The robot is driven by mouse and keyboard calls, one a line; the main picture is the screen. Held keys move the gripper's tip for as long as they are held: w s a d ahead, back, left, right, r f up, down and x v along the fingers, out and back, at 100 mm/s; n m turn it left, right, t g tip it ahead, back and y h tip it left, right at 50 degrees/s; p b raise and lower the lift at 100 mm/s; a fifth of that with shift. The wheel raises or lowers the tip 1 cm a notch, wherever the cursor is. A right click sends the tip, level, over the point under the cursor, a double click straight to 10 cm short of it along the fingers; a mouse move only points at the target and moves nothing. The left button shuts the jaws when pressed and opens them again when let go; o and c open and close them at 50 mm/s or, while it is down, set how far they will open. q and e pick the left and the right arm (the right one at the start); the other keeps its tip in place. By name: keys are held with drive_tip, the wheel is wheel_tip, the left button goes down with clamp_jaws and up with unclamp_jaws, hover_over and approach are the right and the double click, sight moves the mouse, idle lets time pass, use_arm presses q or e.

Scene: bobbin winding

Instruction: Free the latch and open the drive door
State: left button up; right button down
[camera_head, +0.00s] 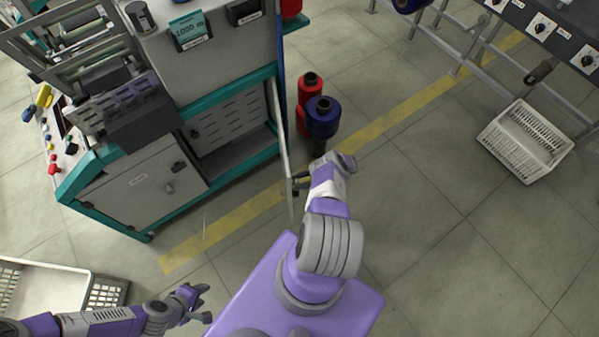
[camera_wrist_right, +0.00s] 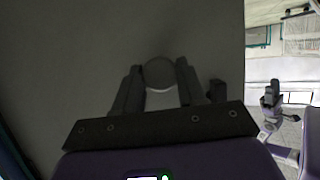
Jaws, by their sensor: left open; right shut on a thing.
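The machine's right-hand lower bay stands open, with a slotted grey panel (camera_head: 232,118) showing in it. The drive door (camera_head: 281,150) is swung out and seen nearly edge-on in the head view. Its grey face (camera_wrist_right: 60,60) fills much of the right wrist view. My right gripper (camera_head: 299,183) is at the door's outer edge. In the wrist view its fingers are shut on a round latch knob (camera_wrist_right: 159,72) on the door face. The fingers partly hide the knob. My left gripper (camera_head: 204,301) is open and empty, low over the floor, away from the machine.
A closed door (camera_head: 140,190) with a handle is left of the open bay. Red (camera_head: 311,82) and blue (camera_head: 322,117) bobbins stand just right of the drive door. A white crate (camera_head: 525,140) is at right, another tray (camera_head: 45,290) at lower left. Floor at lower right is clear.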

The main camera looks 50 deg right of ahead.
drive_tip(key=c, duration=0.7)
unclamp_jaws()
drive_tip(key=shift+o, duration=0.2)
drive_tip(key=v, duration=0.7)
drive_tip(key=shift+s+d, duration=0.2)
drive_tip(key=shift+s, duration=0.05)
drive_tip(key=shift+r, duration=0.15)
